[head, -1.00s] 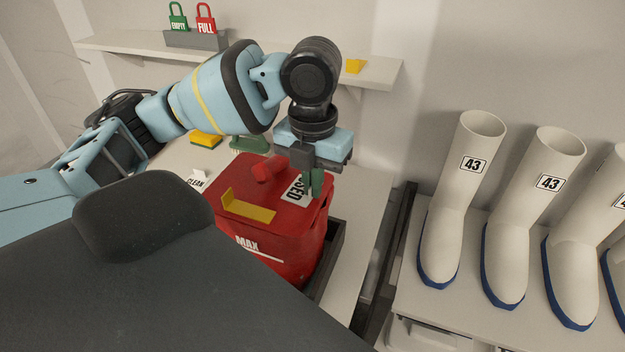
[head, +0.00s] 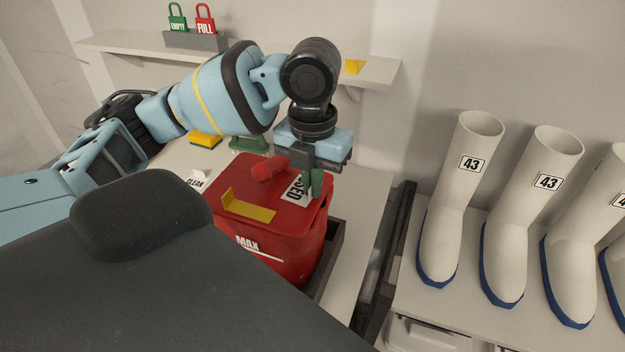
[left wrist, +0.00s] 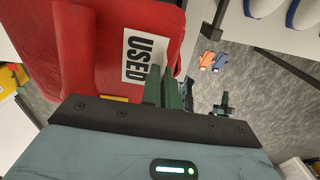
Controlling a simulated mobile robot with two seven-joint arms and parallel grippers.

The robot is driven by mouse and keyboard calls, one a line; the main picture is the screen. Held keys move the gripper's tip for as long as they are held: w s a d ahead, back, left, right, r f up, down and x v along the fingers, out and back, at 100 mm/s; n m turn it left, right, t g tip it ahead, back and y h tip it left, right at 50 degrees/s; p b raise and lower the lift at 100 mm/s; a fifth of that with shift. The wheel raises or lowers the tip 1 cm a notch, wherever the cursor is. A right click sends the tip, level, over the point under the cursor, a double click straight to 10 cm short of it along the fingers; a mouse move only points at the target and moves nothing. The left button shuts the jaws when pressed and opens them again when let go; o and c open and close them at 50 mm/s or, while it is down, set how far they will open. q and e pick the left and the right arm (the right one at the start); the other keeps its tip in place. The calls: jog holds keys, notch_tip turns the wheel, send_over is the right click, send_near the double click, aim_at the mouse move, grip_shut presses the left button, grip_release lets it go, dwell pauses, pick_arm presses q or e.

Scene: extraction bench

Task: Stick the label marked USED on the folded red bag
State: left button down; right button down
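The red bag (head: 285,240), marked MAX on its front, stands with its top folded and a yellow strip (head: 250,211) on that top. The white label marked USED (head: 297,192) lies over the top near its far right edge; it also shows in the left wrist view (left wrist: 139,58) against the red surface (left wrist: 95,50). Whether it touches all over, I cannot tell. My left gripper (head: 313,184) points down at the label's edge; its green fingers (left wrist: 165,92) are close together and appear shut on it. They hide part of the label. My right gripper is out of view.
A dark tray (head: 330,262) surrounds the bag's base. A label marked CLEAN (head: 196,180) and a yellow sponge (head: 205,140) are at left on the bench. A shelf (head: 380,73) with EMPTY and FULL tags is behind. White boots (head: 455,200) stand at right.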

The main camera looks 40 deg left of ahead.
pick_arm(q)
jog(key=shift+s+f, duration=0.1)
jog(key=shift+f, duration=0.2)
jog(key=c, duration=1.6)
grip_release()
jog(key=shift+d+r, duration=0.1)
jog(key=shift+d, duration=0.05)
jog(key=shift+r, duration=0.35)
notch_tip(320, 180, up, 7)
jog(key=shift+r+p, duration=0.2)
jog(key=shift+p, duration=0.1)
